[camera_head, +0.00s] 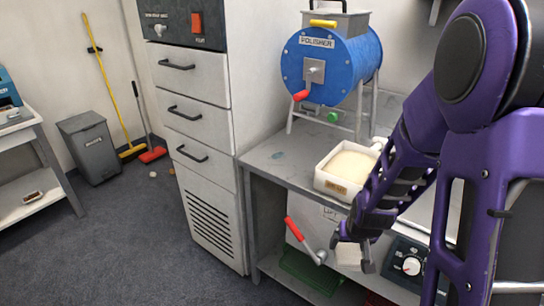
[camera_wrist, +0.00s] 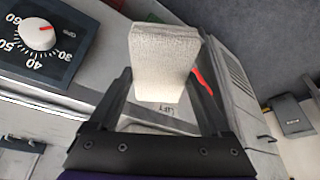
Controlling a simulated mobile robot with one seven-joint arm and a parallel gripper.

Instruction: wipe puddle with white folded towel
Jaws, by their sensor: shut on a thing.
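My gripper (camera_head: 352,251) is shut on the white folded towel (camera_head: 347,258), in front of the counter's front edge. In the wrist view the towel (camera_wrist: 162,62) is a thick pale block upright between the two dark fingers of my gripper (camera_wrist: 160,88). A small bluish patch (camera_head: 278,155) lies on the grey counter top, left of the white tub; it may be the puddle, but it is too small to be sure. The towel is apart from this patch.
A white tub (camera_head: 325,183) with pale contents stands on the counter (camera_head: 262,160), near my arm. A blue drum machine (camera_head: 335,62) stands behind it. A red-handled lever (camera_head: 295,230) and a dial panel (camera_head: 408,266) are below. Open floor (camera_head: 130,240) is at left.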

